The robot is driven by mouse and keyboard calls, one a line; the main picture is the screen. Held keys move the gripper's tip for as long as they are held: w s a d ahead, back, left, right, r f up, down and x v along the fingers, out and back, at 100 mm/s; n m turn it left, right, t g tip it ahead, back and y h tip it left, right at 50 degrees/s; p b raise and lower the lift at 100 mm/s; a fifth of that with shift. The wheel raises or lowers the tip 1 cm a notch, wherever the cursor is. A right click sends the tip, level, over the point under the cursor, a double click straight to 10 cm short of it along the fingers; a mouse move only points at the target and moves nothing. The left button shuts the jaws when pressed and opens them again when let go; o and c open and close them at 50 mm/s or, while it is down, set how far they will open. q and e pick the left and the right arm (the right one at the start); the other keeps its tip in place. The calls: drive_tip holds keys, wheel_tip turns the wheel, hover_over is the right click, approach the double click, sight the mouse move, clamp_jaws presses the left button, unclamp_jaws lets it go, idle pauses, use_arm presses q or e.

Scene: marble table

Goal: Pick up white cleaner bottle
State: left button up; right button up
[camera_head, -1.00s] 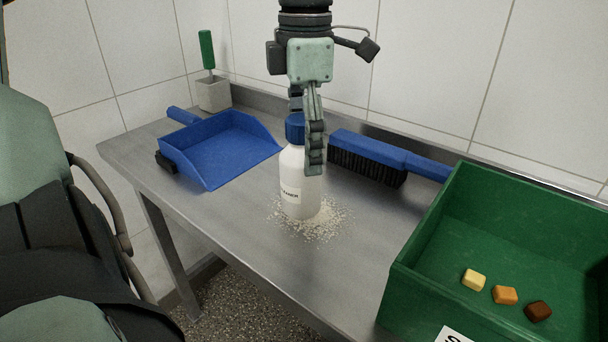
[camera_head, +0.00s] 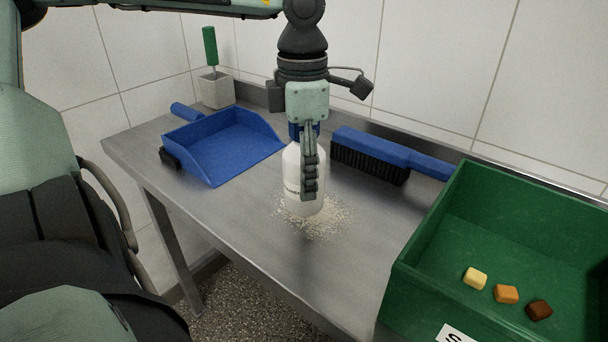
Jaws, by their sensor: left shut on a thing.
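The white cleaner bottle (camera_head: 291,169) with a blue cap (camera_head: 293,130) stands upright on the metal table, in the middle of a patch of pale crumbs (camera_head: 322,222). My left gripper (camera_head: 310,188) comes down over it from above. Its fingers reach down along the bottle's body and are shut on it. The near finger hides part of the label and much of the cap; the far finger is hidden. The bottle's base appears to be at the table surface among the crumbs. My right gripper is not in view.
A blue dustpan (camera_head: 225,150) lies to the left and a blue brush (camera_head: 370,152) close behind right. A green crate (camera_head: 440,225) with three small blocks stands at the right. A pot with a green-handled tool (camera_head: 216,90) is at the back left. The front table edge is clear.

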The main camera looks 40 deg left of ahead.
use_arm(q)
clamp_jaws()
drive_tip(key=shift+r, duration=0.1)
